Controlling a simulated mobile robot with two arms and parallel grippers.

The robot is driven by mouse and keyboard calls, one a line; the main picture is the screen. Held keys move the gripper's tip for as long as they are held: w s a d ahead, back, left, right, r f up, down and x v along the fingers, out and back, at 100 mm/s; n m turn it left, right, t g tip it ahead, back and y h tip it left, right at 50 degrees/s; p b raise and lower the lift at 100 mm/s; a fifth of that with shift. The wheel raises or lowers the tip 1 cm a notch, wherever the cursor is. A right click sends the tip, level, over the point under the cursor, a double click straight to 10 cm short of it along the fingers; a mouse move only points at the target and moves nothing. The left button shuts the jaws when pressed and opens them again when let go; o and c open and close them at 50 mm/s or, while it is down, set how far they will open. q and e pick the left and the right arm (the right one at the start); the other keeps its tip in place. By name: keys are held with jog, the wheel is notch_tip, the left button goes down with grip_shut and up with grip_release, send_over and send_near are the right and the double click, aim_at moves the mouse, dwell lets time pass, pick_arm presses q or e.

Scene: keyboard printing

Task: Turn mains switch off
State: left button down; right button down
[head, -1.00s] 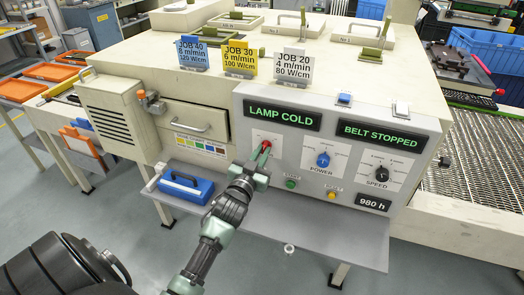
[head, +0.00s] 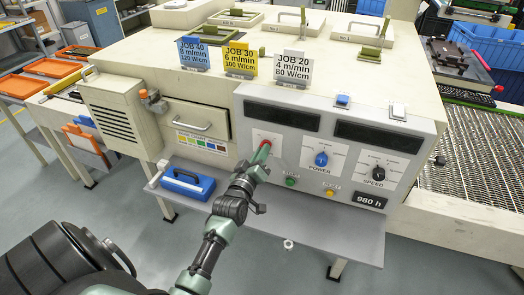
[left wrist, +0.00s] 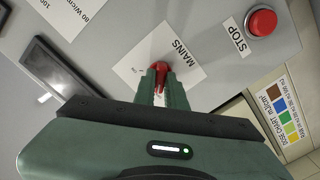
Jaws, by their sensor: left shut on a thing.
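The red mains switch (left wrist: 160,70) sits on its white plate labelled MAINS (left wrist: 178,48) on the grey control panel (head: 300,150). My left gripper (head: 260,158) is at the plate and shut on the red switch handle; in the left wrist view its two green fingers (left wrist: 163,84) flank the handle. The two panel displays (head: 282,115) (head: 379,136) are dark. In the head view the gripper covers part of the switch plate. My right gripper does not show.
A red STOP button (left wrist: 261,22) is close by in the left wrist view. The blue power knob (head: 321,159), black speed knob (head: 379,173), green button (head: 291,181) and yellow button (head: 330,193) lie to the right. A blue case (head: 187,183) rests on the shelf below.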

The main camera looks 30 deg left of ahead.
pick_arm(q)
jog(key=shift+n, duration=0.6)
jog(key=c, duration=1.5)
grip_release()
jog(key=shift+o, duration=0.2)
jog(key=b+v, duration=0.1)
jog(key=v, duration=0.7)
